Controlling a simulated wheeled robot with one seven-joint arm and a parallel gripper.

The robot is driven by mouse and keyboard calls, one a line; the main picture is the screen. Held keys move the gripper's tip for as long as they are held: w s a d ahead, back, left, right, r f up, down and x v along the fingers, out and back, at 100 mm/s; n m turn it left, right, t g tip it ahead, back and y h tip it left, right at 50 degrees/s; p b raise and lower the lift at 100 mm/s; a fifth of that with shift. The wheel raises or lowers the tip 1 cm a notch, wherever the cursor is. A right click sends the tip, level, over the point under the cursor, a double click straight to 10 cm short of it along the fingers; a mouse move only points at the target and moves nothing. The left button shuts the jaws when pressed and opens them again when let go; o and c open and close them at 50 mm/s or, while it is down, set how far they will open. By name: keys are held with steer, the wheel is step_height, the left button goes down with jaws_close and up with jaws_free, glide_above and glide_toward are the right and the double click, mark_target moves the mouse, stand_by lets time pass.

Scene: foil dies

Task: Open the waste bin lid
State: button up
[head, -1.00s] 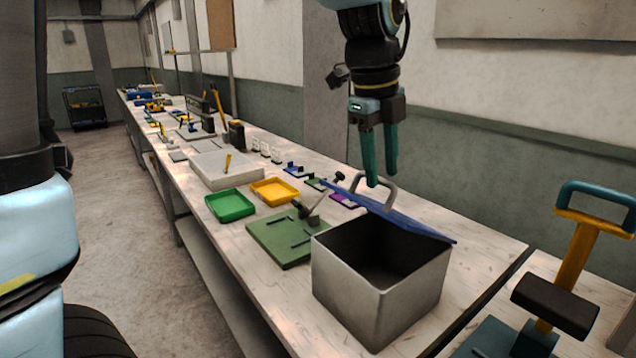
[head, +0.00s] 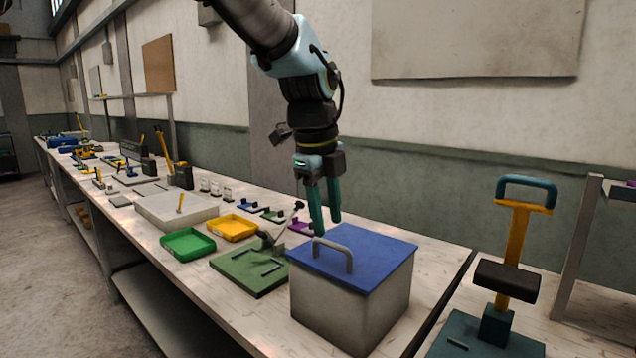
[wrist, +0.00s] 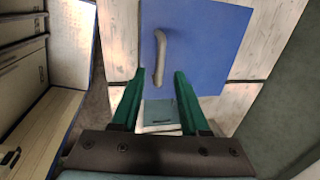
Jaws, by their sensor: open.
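The waste bin (head: 345,315) is a grey square box on the right part of the bench in the head view. Its blue lid (head: 375,258) lies flat over the top and hides the inside. A grey arched handle (head: 335,246) stands near the lid's left edge. My gripper (head: 327,226) is open with teal fingers pointing down, above the lid close to the handle. In the wrist view the handle (wrist: 161,55) lies just past and partly between the fingertips (wrist: 158,76), on the blue lid (wrist: 205,45). Nothing is held; I cannot tell the exact gap to the handle.
A green plate (head: 245,272) with a tilted lever stands left of the bin. Green (head: 187,243) and yellow (head: 232,228) trays and a pale tray (head: 160,212) sit farther left. A yellow-stemmed press (head: 515,245) stands at right. The wall is behind the bench.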

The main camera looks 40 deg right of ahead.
step_height(320, 180, up, 7)
steer(key=a+b, duration=0.1)
steer(key=shift+s, duration=0.2)
steer(key=shift+a, duration=0.1)
stand_by(0.4)
